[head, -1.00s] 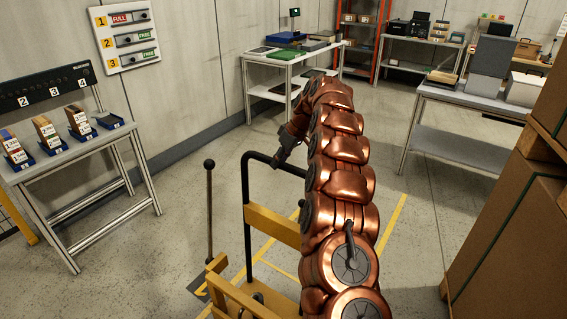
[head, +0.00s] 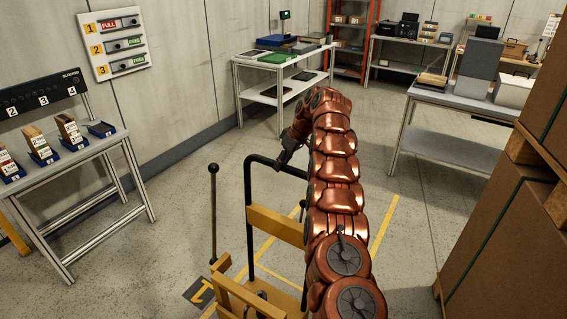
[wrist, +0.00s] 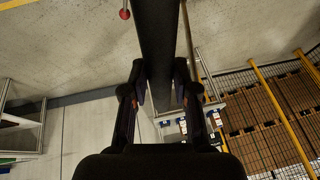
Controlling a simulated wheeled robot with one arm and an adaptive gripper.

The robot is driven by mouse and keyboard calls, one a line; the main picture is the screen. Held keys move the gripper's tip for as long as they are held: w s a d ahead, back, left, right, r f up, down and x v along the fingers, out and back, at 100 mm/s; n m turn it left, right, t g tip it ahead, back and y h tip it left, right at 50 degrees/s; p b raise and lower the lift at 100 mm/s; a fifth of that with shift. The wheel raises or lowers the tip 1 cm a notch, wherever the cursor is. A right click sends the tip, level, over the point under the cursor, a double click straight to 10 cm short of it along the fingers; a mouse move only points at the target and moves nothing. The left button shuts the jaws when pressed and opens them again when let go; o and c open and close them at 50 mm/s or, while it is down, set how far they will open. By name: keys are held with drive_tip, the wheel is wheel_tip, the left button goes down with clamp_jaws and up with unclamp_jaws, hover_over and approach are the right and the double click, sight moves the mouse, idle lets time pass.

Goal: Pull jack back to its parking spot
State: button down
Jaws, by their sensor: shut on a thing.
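The jack (head: 278,224) is a yellow frame with a black tubular handle (head: 248,200), standing upright in the lower middle of the head view. My gripper (head: 287,152) is at the top bar of that handle, partly hidden by my copper arm. In the wrist view its two fingers (wrist: 164,92) are closed on either side of a dark bar, the handle. Yellow floor lines (head: 384,230) run beside and behind the jack. A dark floor plate with a yellow mark (head: 201,291) lies at its left. The jack's lower part is cut off.
An upright black lever (head: 213,215) stands left of the jack. A bench with small bins (head: 75,180) is at the left, and large cartons (head: 500,210) on the right are close to my arm. Floor between the jack and the back tables is clear.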

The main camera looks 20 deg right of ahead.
drive_tip(key=shift+w, duration=0.15)
drive_tip(key=c, duration=0.9)
unclamp_jaws()
drive_tip(key=shift+d+r, duration=0.1)
drive_tip(key=shift+s+d+r, duration=0.2)
drive_tip(key=shift+d+r, duration=0.1)
drive_tip(key=shift+r, duration=0.1)
drive_tip(key=shift+v, duration=1.95)
drive_tip(key=s+d, duration=0.1)
drive_tip(key=d, duration=0.2)
drive_tip(key=s+d, duration=0.2)
drive_tip(key=d, duration=0.2)
drive_tip(key=s+d, duration=0.1)
drive_tip(key=d, duration=0.2)
drive_tip(key=shift+s+d, duration=0.3)
drive_tip(key=shift+s, duration=0.1)
